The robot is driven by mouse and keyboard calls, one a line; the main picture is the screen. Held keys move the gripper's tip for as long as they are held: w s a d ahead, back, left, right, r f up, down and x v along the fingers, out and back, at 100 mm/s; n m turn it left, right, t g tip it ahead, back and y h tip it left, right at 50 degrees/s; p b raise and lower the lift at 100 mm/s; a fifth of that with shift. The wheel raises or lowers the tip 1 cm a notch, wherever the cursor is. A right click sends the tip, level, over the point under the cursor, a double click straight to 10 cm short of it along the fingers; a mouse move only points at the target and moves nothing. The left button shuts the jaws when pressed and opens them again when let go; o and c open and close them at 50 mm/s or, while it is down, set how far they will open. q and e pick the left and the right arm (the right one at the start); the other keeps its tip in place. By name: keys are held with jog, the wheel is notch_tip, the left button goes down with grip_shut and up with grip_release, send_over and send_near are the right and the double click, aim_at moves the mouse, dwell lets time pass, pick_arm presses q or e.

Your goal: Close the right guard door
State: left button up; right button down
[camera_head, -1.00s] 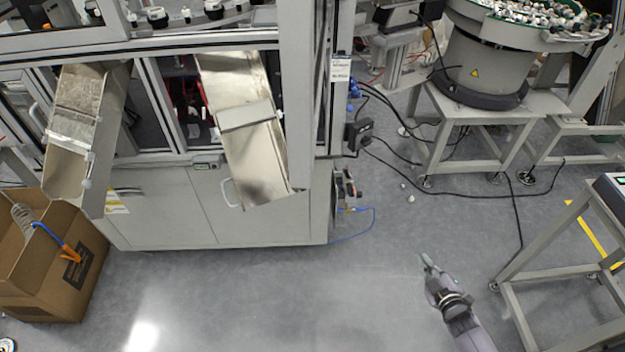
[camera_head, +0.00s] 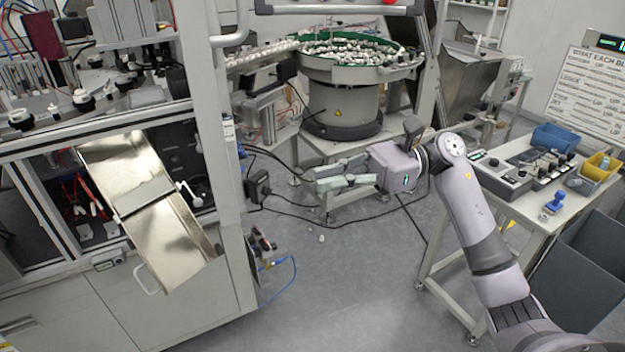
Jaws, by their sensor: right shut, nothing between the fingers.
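The guarded machine (camera_head: 180,318) stands at the left of the head view. A tall light-grey upright (camera_head: 205,120) rises at its right front corner, with a curved pale handle (camera_head: 238,28) near the top edge. I cannot tell whether this upright belongs to the right guard door, or how far that door is open. My right gripper (camera_head: 313,181) is shut and empty. It points left, in open space to the right of the upright, and appears in front of the bowl feeder's stand. It is apart from the handle. My left gripper is out of view.
A metal chute (camera_head: 165,235) sticks out of the machine's front. A bowl feeder (camera_head: 340,105) full of small parts stands behind my gripper. A table (camera_head: 500,185) with a button box and bins is at the right. A panel's lower edge (camera_head: 335,10) crosses the top.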

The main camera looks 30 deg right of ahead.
jog(key=w+a+p, duration=0.1)
jog(key=a+p, duration=0.4)
jog(key=a, duration=0.6)
jog(key=shift+a+p, duration=0.3)
jog(key=shift+a, duration=0.1)
jog(key=shift+a, duration=0.1)
